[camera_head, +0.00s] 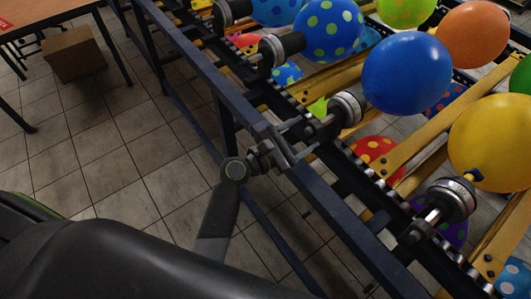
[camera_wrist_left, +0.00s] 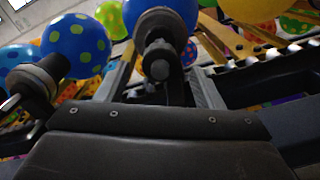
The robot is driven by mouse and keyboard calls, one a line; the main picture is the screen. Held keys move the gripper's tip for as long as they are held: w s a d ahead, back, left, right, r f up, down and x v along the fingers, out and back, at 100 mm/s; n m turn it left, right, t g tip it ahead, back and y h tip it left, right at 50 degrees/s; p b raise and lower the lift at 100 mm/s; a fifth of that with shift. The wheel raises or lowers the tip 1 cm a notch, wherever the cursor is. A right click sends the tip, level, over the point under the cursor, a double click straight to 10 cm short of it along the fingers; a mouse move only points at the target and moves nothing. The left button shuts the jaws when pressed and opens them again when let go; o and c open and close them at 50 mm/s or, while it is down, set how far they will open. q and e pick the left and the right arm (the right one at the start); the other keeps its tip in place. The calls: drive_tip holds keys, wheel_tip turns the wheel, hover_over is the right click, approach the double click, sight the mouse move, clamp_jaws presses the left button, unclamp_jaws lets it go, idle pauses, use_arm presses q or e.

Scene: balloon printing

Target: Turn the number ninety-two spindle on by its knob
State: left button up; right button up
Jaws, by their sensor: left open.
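A spindle (camera_head: 346,108) with a dark ringed chuck carries a plain blue balloon (camera_head: 407,73). No number is readable on it. My left gripper (camera_head: 298,138) is at the rail on the near side of this spindle, its open fingers pointing towards the spindle's outer end. In the left wrist view, the spindle's round end knob (camera_wrist_left: 159,62) shows between the two fingers of the left gripper (camera_wrist_left: 160,82). A gap appears on each side of the knob; contact cannot be told. My right gripper is out of view.
Neighbouring spindles stand along the conveyor: one with a spotted blue balloon (camera_head: 329,30) and one (camera_head: 449,200) with a yellow balloon (camera_head: 495,142). A dark blue frame rail (camera_head: 215,78) runs along the near side. A table and cardboard box (camera_head: 73,54) stand at the upper left.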

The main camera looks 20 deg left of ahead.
use_arm(q)
drive_tip(key=b+v, duration=0.1)
drive_tip(key=v, duration=1.2)
drive_tip(key=shift+s+b, duration=0.2)
drive_tip(key=shift+b, duration=0.2)
drive_tip(key=shift+a, duration=0.1)
